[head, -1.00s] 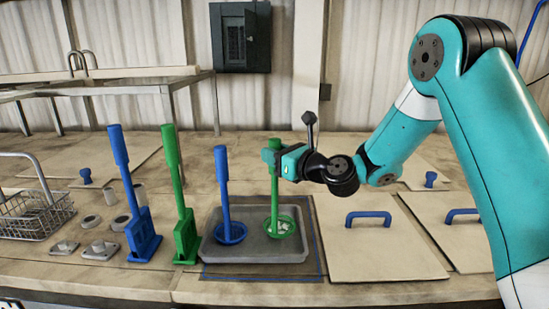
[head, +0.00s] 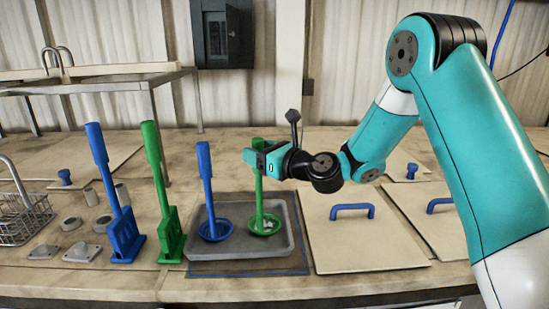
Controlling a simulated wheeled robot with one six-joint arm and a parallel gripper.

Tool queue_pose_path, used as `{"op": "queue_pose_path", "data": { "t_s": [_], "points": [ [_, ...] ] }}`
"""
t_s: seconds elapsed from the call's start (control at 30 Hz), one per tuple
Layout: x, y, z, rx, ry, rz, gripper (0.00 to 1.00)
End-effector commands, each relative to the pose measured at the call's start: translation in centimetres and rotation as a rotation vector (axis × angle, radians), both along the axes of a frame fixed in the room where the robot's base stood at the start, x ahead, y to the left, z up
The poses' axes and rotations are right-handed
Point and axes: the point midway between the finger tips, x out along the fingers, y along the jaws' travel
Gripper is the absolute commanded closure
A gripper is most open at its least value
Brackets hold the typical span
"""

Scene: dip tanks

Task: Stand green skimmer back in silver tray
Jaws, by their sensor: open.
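The green skimmer (head: 258,201) stands upright in the right part of the silver tray (head: 240,253), its bowl on the tray floor with small pale pieces in it. My gripper (head: 252,158) is at the upper handle of this skimmer, coming from the right. Its jaws are open around or right beside the handle; I cannot tell whether they touch it. The top of the handle shows just above the gripper. A blue skimmer (head: 206,190) stands upright in the left part of the same tray.
A blue paddle-like tool (head: 115,205) and a green one (head: 163,205) lean in stands left of the tray. A wire basket (head: 25,213) sits at the far left. Lids with blue handles (head: 352,212) cover the right side. A metal rack stands behind.

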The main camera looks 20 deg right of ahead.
Motion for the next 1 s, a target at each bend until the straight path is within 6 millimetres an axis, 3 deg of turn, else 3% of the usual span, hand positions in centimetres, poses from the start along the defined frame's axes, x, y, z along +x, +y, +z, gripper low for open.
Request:
{"op": "queue_pose_path", "data": {
  "t_s": [0.4, 0.73, 0.87, 1.0],
  "points": [
    [-7.3, -4.6, -0.6, 0.001, 0.001, -0.006, 0.45],
    [-9.8, -6.0, -0.2, 0.0, 0.0, -0.002, 0.45],
    [-10.4, -4.7, -0.1, -0.074, -0.023, 0.044, 0.45],
    [-13.8, 1.1, -0.6, -0.456, -0.168, 0.285, 0.45]
  ]
}}
